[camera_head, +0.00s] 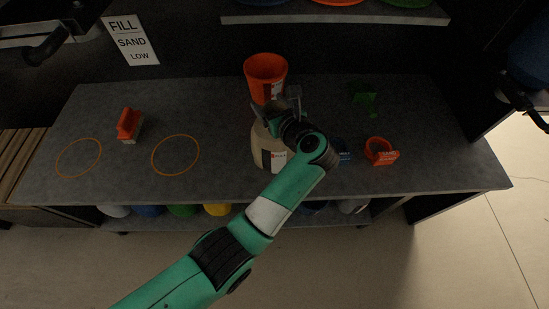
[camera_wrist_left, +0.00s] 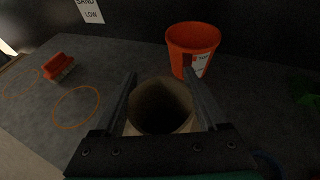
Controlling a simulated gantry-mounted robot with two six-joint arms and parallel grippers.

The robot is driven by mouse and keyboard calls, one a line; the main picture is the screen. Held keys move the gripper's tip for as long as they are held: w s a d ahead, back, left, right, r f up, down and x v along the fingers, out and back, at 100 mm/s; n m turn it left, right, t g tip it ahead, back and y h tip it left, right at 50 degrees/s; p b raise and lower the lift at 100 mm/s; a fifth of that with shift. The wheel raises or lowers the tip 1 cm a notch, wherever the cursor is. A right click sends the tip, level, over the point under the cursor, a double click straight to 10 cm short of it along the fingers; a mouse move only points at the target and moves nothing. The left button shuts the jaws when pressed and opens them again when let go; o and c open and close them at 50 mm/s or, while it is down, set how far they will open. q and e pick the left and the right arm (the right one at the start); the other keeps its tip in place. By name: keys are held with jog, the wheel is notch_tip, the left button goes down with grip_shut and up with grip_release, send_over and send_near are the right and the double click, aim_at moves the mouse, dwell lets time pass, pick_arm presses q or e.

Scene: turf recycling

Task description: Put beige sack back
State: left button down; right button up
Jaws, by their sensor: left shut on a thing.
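The beige sack (camera_head: 262,148) stands upright near the middle of the grey table, partly hidden by my left arm. A dark and white label shows on its front. In the left wrist view the sack (camera_wrist_left: 160,128) shows its round open mouth between the two fingers. My left gripper (camera_head: 290,100) reaches in over the sack from the front and is shut on it; in the left wrist view its fingers (camera_wrist_left: 163,95) lie on either side of the rim. Whether the sack touches the table is hard to tell. My right gripper is not clearly seen in either view.
An orange bucket (camera_head: 265,76) stands just behind the sack. Two orange rings (camera_head: 175,154) and an orange brush (camera_head: 129,124) are on the left of the table. A green item (camera_head: 366,97) and an orange holder (camera_head: 379,151) are on the right. A shelf (camera_head: 335,18) hangs behind.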

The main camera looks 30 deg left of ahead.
pick_arm(q)
jog(key=shift+f, duration=0.5)
dwell(0.4)
grip_release()
jog(key=shift+w, duration=0.1)
jog(key=shift+f, duration=0.15)
jog(key=shift+s+d+r, duration=0.2)
jog(key=shift+d, duration=0.05)
jog(key=p+v, duration=0.4)
jog(key=v, duration=0.7)
jog(key=shift+p, duration=0.4)
